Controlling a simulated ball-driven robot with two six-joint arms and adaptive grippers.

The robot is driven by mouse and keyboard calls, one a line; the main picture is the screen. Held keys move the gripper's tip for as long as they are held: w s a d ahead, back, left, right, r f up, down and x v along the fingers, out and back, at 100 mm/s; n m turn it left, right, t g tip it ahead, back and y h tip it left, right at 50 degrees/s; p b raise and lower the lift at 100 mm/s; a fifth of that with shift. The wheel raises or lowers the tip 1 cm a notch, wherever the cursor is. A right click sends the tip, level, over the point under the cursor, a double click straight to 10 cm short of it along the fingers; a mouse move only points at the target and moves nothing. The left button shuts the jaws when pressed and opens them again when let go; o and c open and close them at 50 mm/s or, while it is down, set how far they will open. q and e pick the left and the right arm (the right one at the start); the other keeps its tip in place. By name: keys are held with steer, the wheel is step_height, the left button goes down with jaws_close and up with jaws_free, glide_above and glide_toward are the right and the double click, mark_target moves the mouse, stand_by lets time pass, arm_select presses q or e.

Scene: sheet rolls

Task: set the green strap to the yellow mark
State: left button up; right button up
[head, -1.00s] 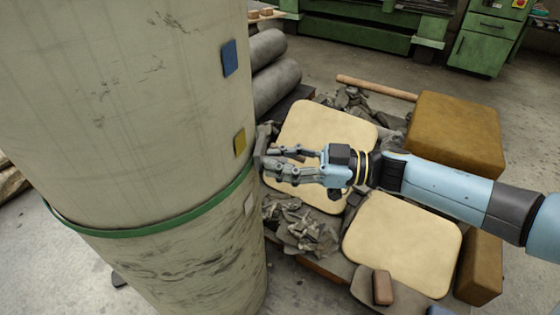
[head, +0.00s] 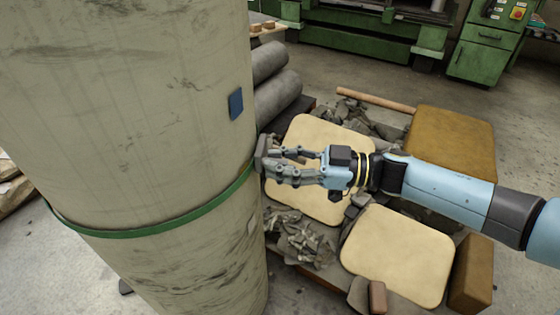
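The green strap (head: 150,231) runs around the large upright pale roll (head: 120,130), sagging in a curve and rising toward the right edge. A blue mark (head: 236,104) is on the roll's right side, above the strap. The yellow mark does not show now; I cannot tell whether the strap or my fingers cover it. My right gripper (head: 264,158) is at the roll's right edge, its fingertips close to where the strap goes out of sight. I cannot make out whether they hold the strap. My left gripper is out of view.
Dark grey rolls (head: 276,98) lie beside the big roll. Green machines (head: 350,38) stand at the back.

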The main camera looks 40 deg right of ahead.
steer(key=shift+s+f, duration=0.1)
steer(key=shift+s+d+f, duration=0.1)
steer(key=shift+s+d, duration=0.25)
steer(key=shift+s, duration=0.05)
steer(key=v, duration=1.1)
steer(key=shift+w, duration=0.2)
